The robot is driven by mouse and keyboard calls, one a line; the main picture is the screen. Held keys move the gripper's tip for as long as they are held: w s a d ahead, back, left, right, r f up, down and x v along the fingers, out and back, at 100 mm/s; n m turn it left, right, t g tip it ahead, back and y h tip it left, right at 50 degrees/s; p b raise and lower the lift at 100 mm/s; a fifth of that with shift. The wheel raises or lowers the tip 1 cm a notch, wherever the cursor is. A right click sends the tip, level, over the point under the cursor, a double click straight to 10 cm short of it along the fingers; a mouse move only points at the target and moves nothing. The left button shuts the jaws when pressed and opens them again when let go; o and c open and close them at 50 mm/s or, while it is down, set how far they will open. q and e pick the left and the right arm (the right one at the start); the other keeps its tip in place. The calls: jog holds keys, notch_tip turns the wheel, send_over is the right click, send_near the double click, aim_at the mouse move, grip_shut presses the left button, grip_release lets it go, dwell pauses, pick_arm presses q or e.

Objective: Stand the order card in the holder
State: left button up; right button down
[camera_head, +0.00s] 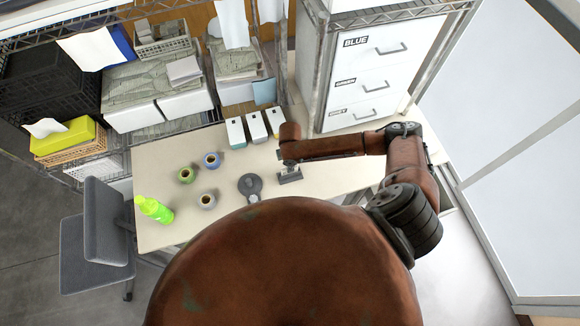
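My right arm reaches in from the right over the white table (160,225). Its wrist points down at the table, and my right gripper (289,164) is at its end, small and seen from above, so its fingers cannot be made out. A small grey piece (290,177) shows right at the gripper's end; I cannot tell whether it is the holder or part of the gripper. No order card can be clearly picked out. My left gripper is not in view.
A dark round object (250,185) lies beside the gripper. White boxes (235,132) and a drawer cabinet (370,85) stand behind.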

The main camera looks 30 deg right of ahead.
jog(key=shift+f, duration=0.15)
jog(key=c, duration=2.6)
grip_release()
jog(key=shift+c, duration=0.2)
jog(key=o, duration=0.6)
jog(key=shift+c, duration=0.2)
notch_tip(320, 180, up, 12)
jog(key=shift+s, duration=0.1)
